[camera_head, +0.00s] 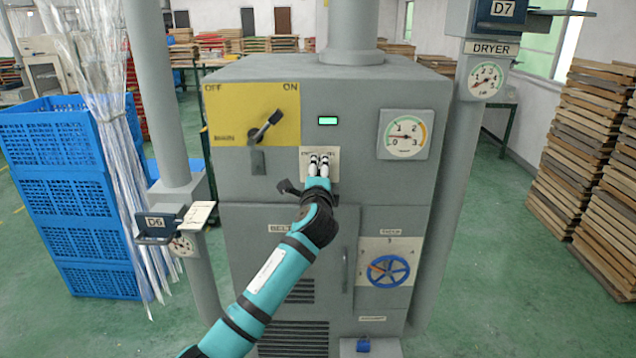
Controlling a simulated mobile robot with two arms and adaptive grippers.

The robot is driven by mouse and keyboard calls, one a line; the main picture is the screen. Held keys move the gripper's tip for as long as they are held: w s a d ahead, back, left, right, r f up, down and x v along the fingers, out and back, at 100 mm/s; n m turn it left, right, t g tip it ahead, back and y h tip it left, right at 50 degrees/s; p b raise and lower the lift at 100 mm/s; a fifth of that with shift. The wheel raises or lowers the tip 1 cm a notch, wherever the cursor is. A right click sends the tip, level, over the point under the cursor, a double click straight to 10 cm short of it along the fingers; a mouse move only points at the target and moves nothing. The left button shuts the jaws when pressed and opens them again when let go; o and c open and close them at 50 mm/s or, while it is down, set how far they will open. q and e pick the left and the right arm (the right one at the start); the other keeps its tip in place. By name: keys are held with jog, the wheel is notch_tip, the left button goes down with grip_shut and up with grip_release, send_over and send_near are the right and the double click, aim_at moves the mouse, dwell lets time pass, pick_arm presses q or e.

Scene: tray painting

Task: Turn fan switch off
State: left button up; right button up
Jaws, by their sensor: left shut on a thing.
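The grey machine (390,85) stands in front of me. On its front is a small cream plate (334,172) with dark lettering too small to read. My left gripper (319,160) reaches up to this plate, its two light fingertips close together over the middle, shut on a small switch there that they hide. Which way that switch is set cannot be seen. Above left is a yellow panel (228,100) marked OFF on the left and ON on the right. Its dark lever (265,127) tilts up toward ON. My right gripper is not in view.
A green-lit display (328,121) and a round gauge (405,134) are near the plate. A blue handwheel (388,270) is lower right. Blue crates (70,190) stand left; wooden stacks (585,150) stand right.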

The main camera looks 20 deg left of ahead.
pick_arm(q)
jog(key=n+b, duration=0.1)
jog(key=n, duration=0.1)
jog(key=n+b, duration=0.3)
jog(key=shift+f+n, duration=0.3)
jog(key=shift+n+b, duration=1.15)
jog(key=shift+n, duration=1.15)
jog(key=o, duration=1.2)
jog(key=shift+r, duration=0.1)
jog(key=shift+s+d, duration=0.1)
jog(key=v, duration=1.1)
jog(key=shift+s+d, duration=0.1)
jog(key=shift+s, duration=0.25)
